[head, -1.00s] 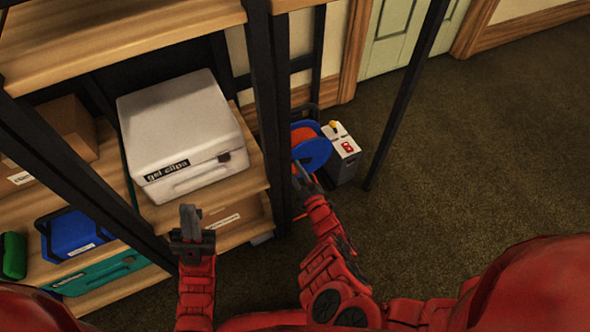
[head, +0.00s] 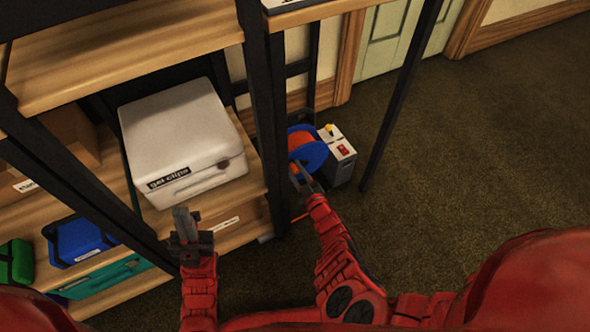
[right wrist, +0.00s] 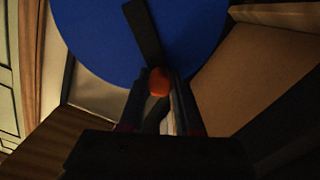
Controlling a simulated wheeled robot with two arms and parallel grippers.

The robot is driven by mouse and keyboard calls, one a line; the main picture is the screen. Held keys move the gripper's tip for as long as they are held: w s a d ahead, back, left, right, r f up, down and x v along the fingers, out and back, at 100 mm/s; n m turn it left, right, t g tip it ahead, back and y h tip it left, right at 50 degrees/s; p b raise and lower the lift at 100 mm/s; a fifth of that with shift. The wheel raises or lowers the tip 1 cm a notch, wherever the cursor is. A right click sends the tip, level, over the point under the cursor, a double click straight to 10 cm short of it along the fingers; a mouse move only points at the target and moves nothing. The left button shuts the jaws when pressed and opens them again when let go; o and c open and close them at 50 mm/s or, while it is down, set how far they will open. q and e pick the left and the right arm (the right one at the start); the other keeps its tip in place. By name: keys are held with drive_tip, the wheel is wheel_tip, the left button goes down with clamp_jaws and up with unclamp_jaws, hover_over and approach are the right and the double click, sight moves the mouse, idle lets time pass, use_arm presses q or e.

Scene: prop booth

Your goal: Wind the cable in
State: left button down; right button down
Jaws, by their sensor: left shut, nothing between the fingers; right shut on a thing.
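A cable reel with blue side discs (head: 313,155) and orange cable (head: 298,139) stands low on the floor beside the shelf rack. In the right wrist view the blue disc (right wrist: 110,35) fills the top, with a dark crank arm (right wrist: 143,32) across it and an orange knob (right wrist: 158,82) at its end. My right gripper (head: 302,178) is shut on the orange knob, at the near face of the reel. My left gripper (head: 184,225) is shut and empty, in front of the shelves, left of the reel. A strip of orange cable (head: 299,217) shows on the floor.
A grey box with a red switch (head: 342,152) and a yellow part on top stands right of the reel. A dark post (head: 385,130) rises beyond it. Shelves at left hold a white "gel clips" case (head: 180,130) and blue and green bins. Carpet at right is clear.

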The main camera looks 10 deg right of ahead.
drive_tip(key=shift+d+r+m, duration=0.2)
drive_tip(key=shift+m, duration=0.2)
drive_tip(key=shift+w+d+r+m+p, duration=0.2)
drive_tip(key=shift+d+r+m+p, duration=0.15)
drive_tip(key=shift+m, duration=0.35)
